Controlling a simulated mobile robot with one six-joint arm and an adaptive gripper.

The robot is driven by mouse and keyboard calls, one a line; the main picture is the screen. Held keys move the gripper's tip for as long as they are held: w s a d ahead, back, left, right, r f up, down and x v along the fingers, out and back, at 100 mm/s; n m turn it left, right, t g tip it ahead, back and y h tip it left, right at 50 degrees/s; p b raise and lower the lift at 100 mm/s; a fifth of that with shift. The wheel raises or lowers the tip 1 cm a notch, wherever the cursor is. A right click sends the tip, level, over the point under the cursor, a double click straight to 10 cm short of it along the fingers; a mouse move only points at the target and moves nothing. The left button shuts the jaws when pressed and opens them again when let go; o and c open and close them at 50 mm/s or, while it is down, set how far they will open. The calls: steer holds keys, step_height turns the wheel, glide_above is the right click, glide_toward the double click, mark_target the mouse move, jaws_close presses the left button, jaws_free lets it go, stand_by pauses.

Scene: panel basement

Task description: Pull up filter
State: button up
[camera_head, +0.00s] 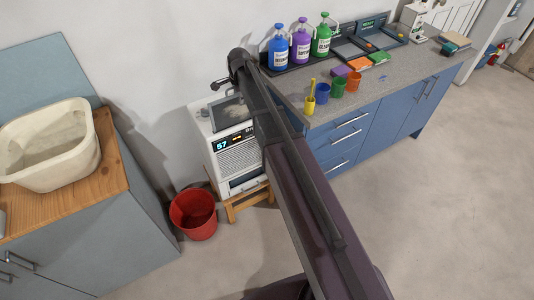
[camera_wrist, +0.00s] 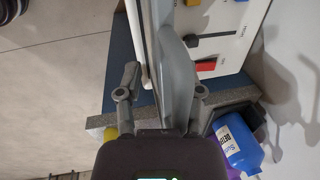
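A white machine (camera_head: 233,150) with a lit display stands on a wooden stool in the head view. A grey framed part with a pale, dusty-looking patch (camera_head: 232,112) shows at its top; I cannot tell for sure that this is the filter. My gripper (camera_head: 220,84) is over the machine's back edge, partly hidden by my arm. In the wrist view my gripper's fingers (camera_wrist: 160,88) are spread on either side of a long grey piece (camera_wrist: 174,70), with a gap at the left finger. Contact at the right finger is unclear. A white control panel (camera_wrist: 222,35) with a red switch is to the right.
A grey counter (camera_head: 420,68) carries bottles, coloured cups (camera_head: 338,88) and trays on the right. A red bucket (camera_head: 194,214) stands left of the stool. A wooden-topped cabinet (camera_head: 60,212) holds a cream basin (camera_head: 50,140). Open floor lies at the right.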

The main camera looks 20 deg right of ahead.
steer(key=shift+f+b, duration=4.3)
steer(key=shift+f, duration=0.35)
step_height(320, 180, up, 14)
steer(key=s+p, duration=0.3)
steer(key=p, duration=1.1)
steer(key=s+d+f+n+g+b, duration=0.1)
steer(key=s+d+f+n+b, duration=0.1)
steer(key=s+n, duration=0.5)
steer(key=s+d+f+n+g+b, duration=0.1)
steer(key=s+f+n+b, duration=0.3)
steer(key=s, duration=1.2)
steer(key=shift+s+d+f+n+h+b, duration=0.35)
steer(key=shift+d+f+n, duration=0.15)
steer(key=shift+n, duration=1)
step_height(320, 180, up, 13)
steer(key=m+t+p, duration=0.2)
steer(key=m+p, duration=1.1)
steer(key=m, duration=0.1)
glide_above(240, 115)
steer(key=s, duration=0.3)
steer(key=shift+w+d+f+b, duration=0.1)
steer(key=shift+w+d+b, duration=0.1)
steer(key=shift+d+b, duration=0.15)
steer(key=shift+f, duration=0.25)
